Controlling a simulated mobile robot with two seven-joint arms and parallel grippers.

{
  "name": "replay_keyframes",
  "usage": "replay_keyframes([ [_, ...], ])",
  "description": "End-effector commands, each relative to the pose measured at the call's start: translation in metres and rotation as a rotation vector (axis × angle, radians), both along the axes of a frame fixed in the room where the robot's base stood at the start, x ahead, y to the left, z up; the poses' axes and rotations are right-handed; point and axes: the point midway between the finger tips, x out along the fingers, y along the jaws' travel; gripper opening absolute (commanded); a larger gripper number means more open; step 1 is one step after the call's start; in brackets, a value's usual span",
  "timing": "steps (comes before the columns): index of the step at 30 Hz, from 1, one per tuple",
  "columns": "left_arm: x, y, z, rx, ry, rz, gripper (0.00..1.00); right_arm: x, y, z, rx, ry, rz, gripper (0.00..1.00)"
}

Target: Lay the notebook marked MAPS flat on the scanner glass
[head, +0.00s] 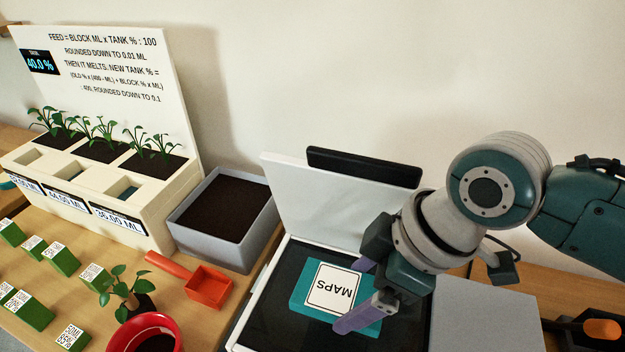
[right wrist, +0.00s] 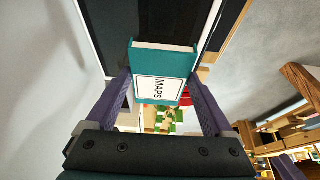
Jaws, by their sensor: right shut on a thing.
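The teal notebook marked MAPS (head: 332,288) has a white label and is over the dark scanner glass (head: 268,318) in the head view. My right gripper (head: 366,288) is shut on it, with one purple finger at each side. In the right wrist view the notebook (right wrist: 163,62) sits between the fingertips, its white page edge toward the dark glass (right wrist: 160,18). I cannot tell whether it touches the glass. The scanner's white lid (head: 325,205) stands open behind the glass. My left gripper is not in view.
Left of the scanner are a grey soil bin (head: 222,212), a red scoop (head: 207,286) and a red pot (head: 145,338). A planter (head: 90,190) with seedlings, a sign and several green blocks (head: 62,259) lie further left. A grey box (head: 485,315) stands right of the scanner.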

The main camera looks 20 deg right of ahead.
Motion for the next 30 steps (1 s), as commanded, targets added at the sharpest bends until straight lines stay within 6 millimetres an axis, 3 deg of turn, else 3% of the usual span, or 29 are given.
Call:
replay_keyframes([
  [15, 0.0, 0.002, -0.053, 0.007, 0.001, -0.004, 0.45, 0.0, 0.0, -0.065, 0.001, 0.002, 0.001, 0.29],
  [21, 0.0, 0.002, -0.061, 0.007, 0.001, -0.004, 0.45, 0.0, 0.0, -0.076, 0.001, 0.001, 0.0, 0.29],
  [30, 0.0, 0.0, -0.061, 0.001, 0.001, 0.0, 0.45, 0.0, 0.0, -0.077, 0.001, 0.001, 0.0, 0.29],
])
